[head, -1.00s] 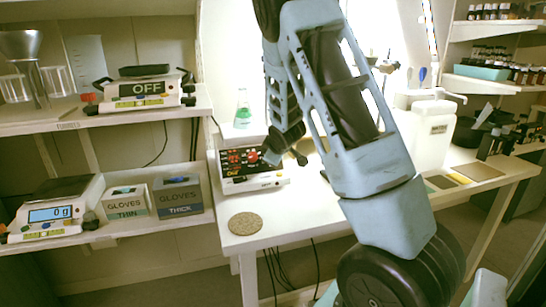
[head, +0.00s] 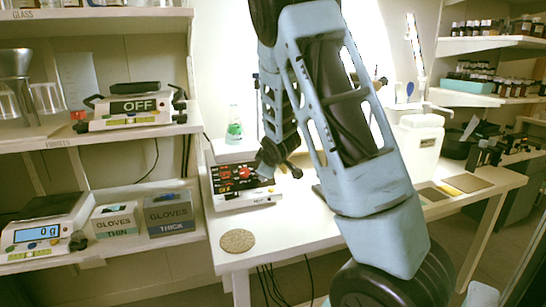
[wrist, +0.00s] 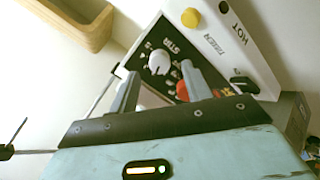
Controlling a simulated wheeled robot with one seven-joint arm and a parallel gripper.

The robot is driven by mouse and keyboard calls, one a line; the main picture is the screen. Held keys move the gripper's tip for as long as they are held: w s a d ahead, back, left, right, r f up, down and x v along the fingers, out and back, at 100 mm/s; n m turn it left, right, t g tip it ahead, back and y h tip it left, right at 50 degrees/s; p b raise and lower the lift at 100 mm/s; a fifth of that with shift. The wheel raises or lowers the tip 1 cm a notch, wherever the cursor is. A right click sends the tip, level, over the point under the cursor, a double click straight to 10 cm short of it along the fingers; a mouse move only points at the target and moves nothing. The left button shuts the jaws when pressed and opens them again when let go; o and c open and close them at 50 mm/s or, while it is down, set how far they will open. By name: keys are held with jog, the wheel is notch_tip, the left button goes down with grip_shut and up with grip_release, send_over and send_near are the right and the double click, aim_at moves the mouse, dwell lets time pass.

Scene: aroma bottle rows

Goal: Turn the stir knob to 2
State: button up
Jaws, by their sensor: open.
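The stirrer hot plate (head: 262,198) is a white box with a dark front panel, standing on the white bench. In the wrist view its white stir knob (wrist: 160,62) sits on the black panel beside lettering that reads like STIR. My gripper (wrist: 161,68) is open, with one grey finger on each side of the knob in the picture. I cannot tell whether the fingers touch it. A red-orange part (wrist: 182,91) of the panel is partly hidden behind the right finger. In the head view my gripper (head: 265,169) is at the panel's right side and covers part of it. The knob's setting is unclear.
A flask with green liquid (head: 235,131) stands at the hot plate's back. A round cork mat (head: 237,241) lies on the bench in front. A white container (head: 417,145) stands to the right. In the wrist view a yellow button (wrist: 190,17) and black knob (wrist: 240,85) are close by.

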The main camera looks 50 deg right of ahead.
jog(key=p+v, duration=0.4)
jog(key=v, duration=1)
jog(key=s+a+r+n+g+y+p, duration=0.1)
jog(key=s+a+r+g+y+p, duration=0.15)
jog(key=a, duration=1.15)
jog(key=s+a+r+n+g+y+p, duration=0.1)
jog(key=a+y+p, duration=0.3)
jog(key=a, duration=1)
jog(key=s+a+r+g+p, duration=0.2)
jog(key=s+a, duration=0.4)
jog(key=s, duration=0.2)
jog(key=s+a+r+n+g+p, duration=0.1)
jog(key=s+a+r+g+p, duration=0.1)
jog(key=s+a, duration=0.5)
jog(key=shift+s+a+p, duration=0.15)
jog(key=shift+s+p, duration=0.15)
jog(key=shift+s, duration=0.55)
